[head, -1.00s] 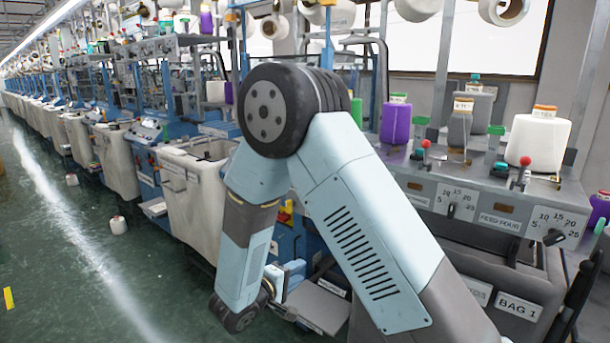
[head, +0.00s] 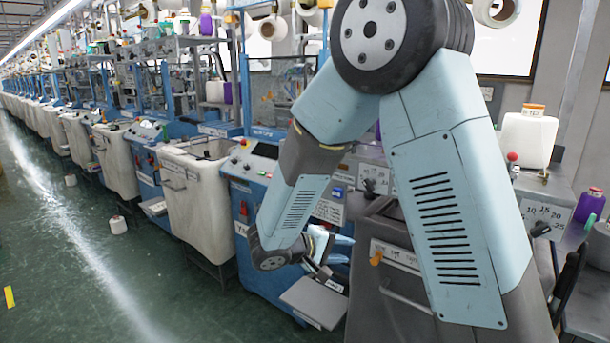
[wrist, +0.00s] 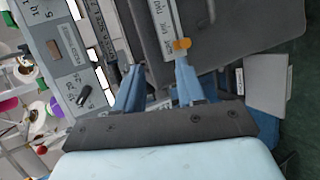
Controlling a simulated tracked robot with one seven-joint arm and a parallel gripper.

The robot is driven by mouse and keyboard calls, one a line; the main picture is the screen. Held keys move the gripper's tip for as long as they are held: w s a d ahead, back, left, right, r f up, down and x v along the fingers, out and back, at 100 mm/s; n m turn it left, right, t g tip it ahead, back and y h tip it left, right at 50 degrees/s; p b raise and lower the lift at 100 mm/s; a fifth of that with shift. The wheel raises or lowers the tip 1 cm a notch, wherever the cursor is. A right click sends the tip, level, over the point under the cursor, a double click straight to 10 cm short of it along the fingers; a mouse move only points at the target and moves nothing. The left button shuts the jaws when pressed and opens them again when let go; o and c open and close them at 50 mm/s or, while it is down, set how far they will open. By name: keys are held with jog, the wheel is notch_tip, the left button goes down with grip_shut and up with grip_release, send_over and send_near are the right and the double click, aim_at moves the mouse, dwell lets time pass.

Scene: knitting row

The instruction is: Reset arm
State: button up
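My gripper (wrist: 160,85) shows in the wrist view with its two blue fingers spread apart and nothing between them. In the head view my gripper (head: 336,254) is small and partly hidden behind my wrist, low in front of the machine row. My arm is folded, with its elbow high and the forearm hanging down to the left. In the wrist view, a grey machine front with an orange knob (wrist: 182,44) lies beyond the fingertips; I cannot tell whether they touch it.
A grey flap (head: 314,302) juts out just below my gripper. A white bin (head: 195,205) stands to the left.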

jog(key=s+d+r+m+g+y, duration=0.1)
jog(key=s+d+r+m+g, duration=0.25)
jog(key=s+d+r, duration=0.35)
jog(key=s+d+r+m+t+y, duration=0.1)
jog(key=s+d+r+y, duration=0.2)
jog(key=s+r+y, duration=0.2)
jog(key=s+d+r+m+t+y, duration=0.1)
jog(key=s+d+r+y, duration=0.3)
jog(key=s, duration=0.5)
notch_tip(320, 180, up, 2)
jog(key=shift+s+d+m+y, duration=0.25)
jog(key=shift+s+m+y, duration=0.15)
jog(key=shift+m+y, duration=0.25)
jog(key=shift+d, duration=0.1)
